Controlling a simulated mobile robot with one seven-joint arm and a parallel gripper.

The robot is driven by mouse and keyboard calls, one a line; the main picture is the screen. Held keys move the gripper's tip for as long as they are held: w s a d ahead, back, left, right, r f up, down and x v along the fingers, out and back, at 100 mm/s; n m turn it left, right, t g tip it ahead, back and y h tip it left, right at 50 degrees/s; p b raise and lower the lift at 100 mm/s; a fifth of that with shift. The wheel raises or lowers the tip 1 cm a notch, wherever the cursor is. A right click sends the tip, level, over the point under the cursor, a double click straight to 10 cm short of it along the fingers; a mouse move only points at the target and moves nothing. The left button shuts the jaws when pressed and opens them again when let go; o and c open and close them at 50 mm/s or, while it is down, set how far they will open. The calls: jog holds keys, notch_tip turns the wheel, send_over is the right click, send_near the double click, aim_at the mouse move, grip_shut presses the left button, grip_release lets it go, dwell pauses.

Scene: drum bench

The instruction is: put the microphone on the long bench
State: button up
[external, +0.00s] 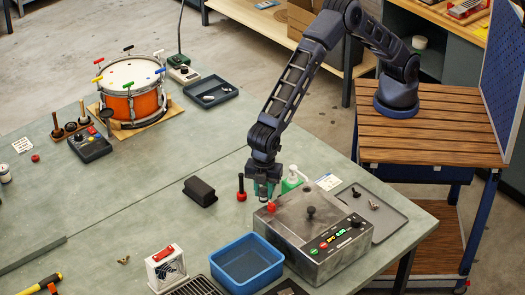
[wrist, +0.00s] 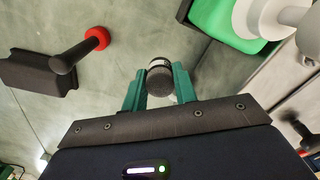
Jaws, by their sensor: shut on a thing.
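My gripper (external: 266,188) points down over the right part of the long grey-green bench (external: 150,190), just behind the metal control box. In the wrist view my gripper (wrist: 159,88) has its two green fingers shut on the microphone (wrist: 159,78), a dark rounded head with a silver band. The fingers press it from both sides. In the external view the microphone is mostly hidden by the fingers, and I cannot tell whether its lower end touches the bench.
The metal control box (external: 318,240) stands close in front. A green pump bottle (external: 291,181) is right of my gripper; a red-based black peg (external: 241,190) and a dark block (external: 200,191) are left. A blue bin (external: 247,263) sits in front. The bench middle is clear.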

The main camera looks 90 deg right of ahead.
aim_at(264, 189)
jog(key=shift+f, duration=2.8)
jog(key=shift+f, duration=0.1)
jog(key=o, duration=1)
jog(key=shift+c, duration=0.2)
notch_tip(264, 189, up, 12)
jog(key=shift+r, duration=0.1)
